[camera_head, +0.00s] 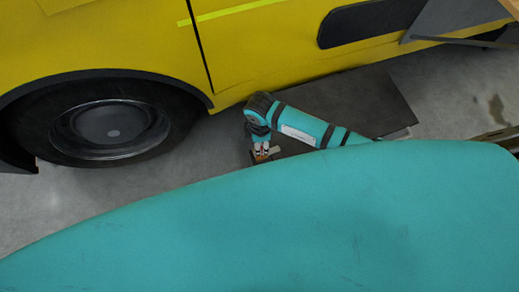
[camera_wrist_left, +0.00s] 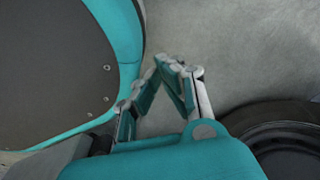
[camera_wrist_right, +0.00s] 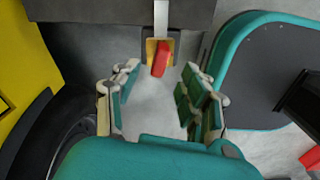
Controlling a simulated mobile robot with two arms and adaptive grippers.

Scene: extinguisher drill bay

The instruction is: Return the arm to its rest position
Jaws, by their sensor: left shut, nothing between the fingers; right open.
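My right arm reaches in from the right in the head view, its teal links bent down at the wrist. Its gripper (camera_head: 262,149) is small there, beside a dark slab. In the right wrist view the right gripper (camera_wrist_right: 160,82) is open with nothing between its fingers. A red piece (camera_wrist_right: 160,58) on a yellow block (camera_wrist_right: 151,50) shows beyond the fingertips, below a pale upright strip. My left gripper (camera_wrist_left: 168,66) is shut and empty over grey floor in the left wrist view. The left arm is not seen in the head view.
A yellow vehicle (camera_head: 265,45) with a black wheel (camera_head: 105,128) stands along the far side. A dark flat slab (camera_head: 345,100) lies beside it under my right arm. Bare concrete floor (camera_head: 60,205) shows at the left. A red thing (camera_wrist_right: 311,157) is cut off at the right wrist view's edge.

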